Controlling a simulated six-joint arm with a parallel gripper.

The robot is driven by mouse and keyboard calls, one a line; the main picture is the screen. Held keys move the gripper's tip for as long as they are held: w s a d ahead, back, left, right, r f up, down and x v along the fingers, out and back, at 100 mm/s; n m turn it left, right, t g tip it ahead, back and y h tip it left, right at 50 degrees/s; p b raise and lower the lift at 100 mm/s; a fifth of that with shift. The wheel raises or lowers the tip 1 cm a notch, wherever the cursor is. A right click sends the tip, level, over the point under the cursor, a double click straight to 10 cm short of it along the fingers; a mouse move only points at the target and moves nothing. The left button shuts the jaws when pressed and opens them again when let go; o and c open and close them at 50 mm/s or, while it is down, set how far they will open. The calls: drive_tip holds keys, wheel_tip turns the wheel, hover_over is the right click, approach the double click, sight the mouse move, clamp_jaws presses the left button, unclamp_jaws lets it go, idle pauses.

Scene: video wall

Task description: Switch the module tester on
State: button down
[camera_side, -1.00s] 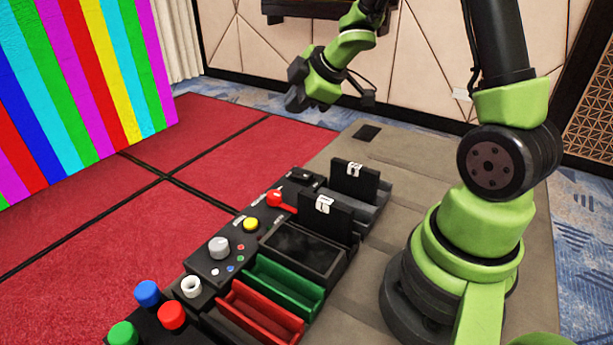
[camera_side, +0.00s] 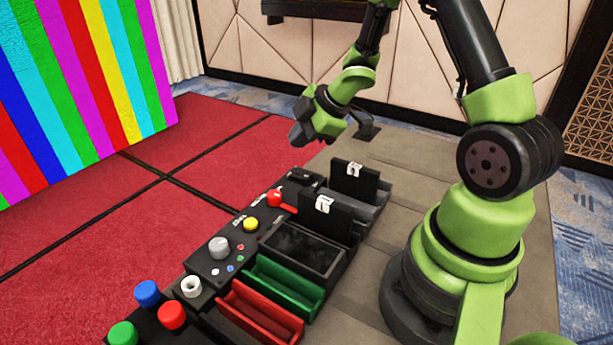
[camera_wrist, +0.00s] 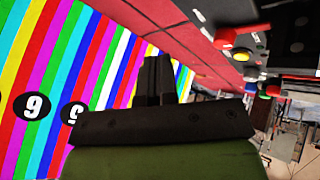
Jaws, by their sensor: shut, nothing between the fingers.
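The black control panel (camera_side: 208,268) runs along the edge of the grey bench. On it are a red-handled lever (camera_side: 276,198), a yellow button (camera_side: 250,224) and a grey knob (camera_side: 219,247). A small black unit (camera_side: 302,177) sits beyond the lever. I cannot read which part is labelled as the module tester. My gripper (camera_side: 297,138) is shut and empty, in the air above and beyond the far end of the panel. In the wrist view, my shut fingers (camera_wrist: 155,75) point toward the video wall, and the red handle (camera_wrist: 224,38) shows at upper right.
Two upright black modules with white marks (camera_side: 354,182) (camera_side: 325,215) stand beside the panel. A dark tray (camera_side: 345,262), a green bin (camera_side: 318,300) and a red bin (camera_side: 298,328) follow. Blue, red, white and green caps (camera_side: 148,293) are nearest. The striped video wall (camera_side: 80,90) stands left.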

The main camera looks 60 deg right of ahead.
sight(304, 177)
drive_tip(key=shift+s+f, duration=0.25)
drive_tip(key=shift+f, duration=1.05)
drive_tip(key=shift+s+f, duration=0.2)
drive_tip(key=shift+f, duration=1.1)
drive_tip(key=shift+f, duration=0.1)
drive_tip(key=shift+f, duration=0.35)
drive_tip(key=shift+s+f, duration=0.1)
drive_tip(key=shift+f, duration=0.25)
idle(0.4)
drive_tip(key=shift+r, duration=0.1)
drive_tip(key=shift+r, duration=0.7)
drive_tip(key=shift+w+r, duration=0.25)
drive_tip(key=shift+r, duration=1)
drive_tip(key=shift+w+r, duration=0.25)
drive_tip(key=shift+r, duration=1)
